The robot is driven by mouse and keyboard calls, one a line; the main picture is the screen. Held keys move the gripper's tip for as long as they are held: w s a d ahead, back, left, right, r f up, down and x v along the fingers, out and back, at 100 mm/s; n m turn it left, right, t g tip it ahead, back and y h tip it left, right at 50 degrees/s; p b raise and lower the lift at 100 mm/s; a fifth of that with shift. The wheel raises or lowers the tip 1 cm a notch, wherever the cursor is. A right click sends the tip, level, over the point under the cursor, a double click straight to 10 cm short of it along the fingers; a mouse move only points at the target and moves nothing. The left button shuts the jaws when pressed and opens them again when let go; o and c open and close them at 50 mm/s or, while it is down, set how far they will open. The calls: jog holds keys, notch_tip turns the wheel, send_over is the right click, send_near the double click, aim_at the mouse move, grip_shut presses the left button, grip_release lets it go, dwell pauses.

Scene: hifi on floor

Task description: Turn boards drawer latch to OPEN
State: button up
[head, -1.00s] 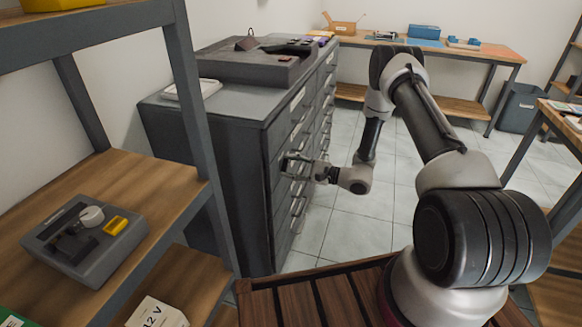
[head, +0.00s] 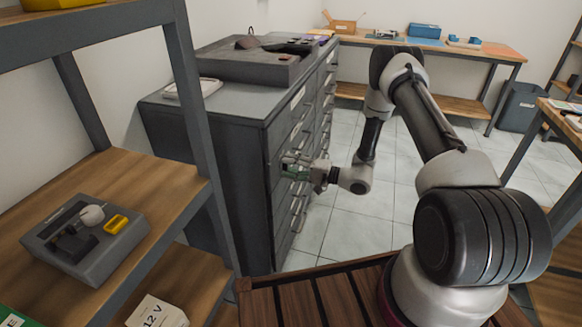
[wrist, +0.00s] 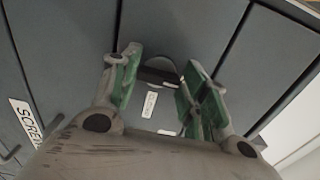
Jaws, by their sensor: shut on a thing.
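The boards drawer latch (wrist: 160,76) is a dark bar on a round grey plate on a drawer front, and it lies roughly crosswise in the wrist view. A small white label (wrist: 150,104) with dark lettering sits beside it; I cannot read it surely. My gripper (wrist: 161,82) has its green-padded fingers on both sides of the bar, shut on it. In the head view my gripper (head: 291,166) is at the front of the grey drawer cabinet (head: 205,150), and its fingers hide the latch there.
The cabinet has several drawers with handles (head: 298,206). A shelf rack (head: 195,130) stands at the near left, holding a grey device (head: 85,243). A workbench (head: 470,50) is at the back. The tiled floor (head: 345,235) right of the cabinet is clear.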

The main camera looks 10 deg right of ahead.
jog(key=shift+n, duration=0.3)
jog(key=o, duration=1)
jog(key=v, duration=1.2)
